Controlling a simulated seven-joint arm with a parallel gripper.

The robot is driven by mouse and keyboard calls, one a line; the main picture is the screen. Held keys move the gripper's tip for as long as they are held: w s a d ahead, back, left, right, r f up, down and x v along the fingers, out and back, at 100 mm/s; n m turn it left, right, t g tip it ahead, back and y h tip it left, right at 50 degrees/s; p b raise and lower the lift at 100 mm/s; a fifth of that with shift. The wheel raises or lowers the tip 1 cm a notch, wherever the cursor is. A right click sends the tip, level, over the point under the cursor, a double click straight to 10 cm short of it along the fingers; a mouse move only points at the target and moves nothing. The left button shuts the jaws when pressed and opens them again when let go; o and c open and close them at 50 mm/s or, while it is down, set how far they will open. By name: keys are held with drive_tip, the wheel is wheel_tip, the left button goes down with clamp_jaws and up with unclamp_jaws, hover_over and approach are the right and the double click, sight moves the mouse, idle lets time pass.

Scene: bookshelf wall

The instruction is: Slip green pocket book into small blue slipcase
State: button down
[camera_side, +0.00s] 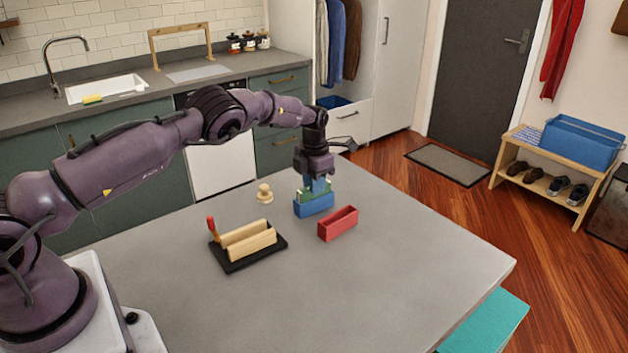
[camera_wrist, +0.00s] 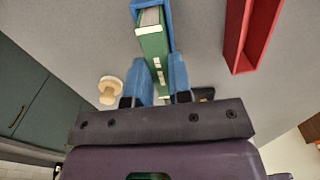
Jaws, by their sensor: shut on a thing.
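The green pocket book (camera_side: 302,195) is pinched between the blue fingers of my gripper (camera_side: 318,185). It also shows in the wrist view (camera_wrist: 153,47), with pale marks along its edge, between the two fingertips (camera_wrist: 161,78). The small blue slipcase (camera_side: 314,207) stands on the grey table under the book. In the wrist view the slipcase (camera_wrist: 168,12) frames the book's far end. The book is upright and appears lined up with the slipcase, its lower part hidden by the slipcase wall. How deep it sits inside I cannot tell.
A red open case (camera_side: 338,224) stands close to the right of the blue slipcase; it also shows in the wrist view (camera_wrist: 262,22). A pale wooden knob (camera_side: 264,194) is to the left. A wooden holder on a black base (camera_side: 248,255) is nearer. The table's front and right are clear.

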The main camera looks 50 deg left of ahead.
drive_tip(key=shift+f, duration=0.4)
drive_tip(key=c, duration=0.6)
unclamp_jaws()
drive_tip(key=shift+o, duration=0.2)
drive_tip(key=shift+r, duration=0.1)
drive_tip(key=shift+r, duration=3.45)
